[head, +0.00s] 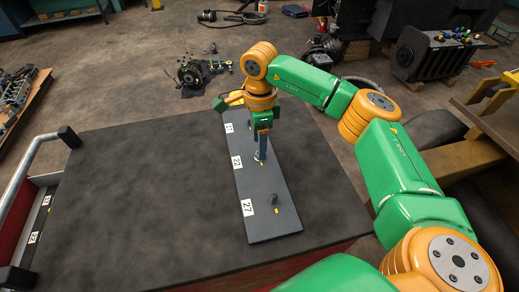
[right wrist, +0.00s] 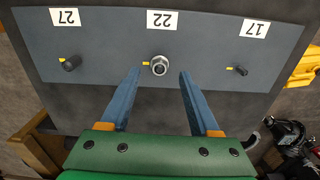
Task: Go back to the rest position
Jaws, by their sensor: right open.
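My right gripper (head: 261,152) points down over the middle of a dark grey board (head: 262,225) on the table. In the right wrist view its two blue fingers (right wrist: 160,73) are spread apart with nothing gripped. A round silver piece (right wrist: 160,65) sits at label 22, between the fingertips in the picture and apart from both. A dark knob (right wrist: 72,63) is at label 27 and a smaller dark piece (right wrist: 240,70) at label 17. In the head view the silver piece (head: 259,156) shows just below the fingers. My left gripper is not in view.
The dark table (head: 130,200) is clear left of the board. A red-sided tray (head: 35,225) with number labels and a metal handrail (head: 35,165) stand at left. Machine parts (head: 190,75) lie on the floor beyond.

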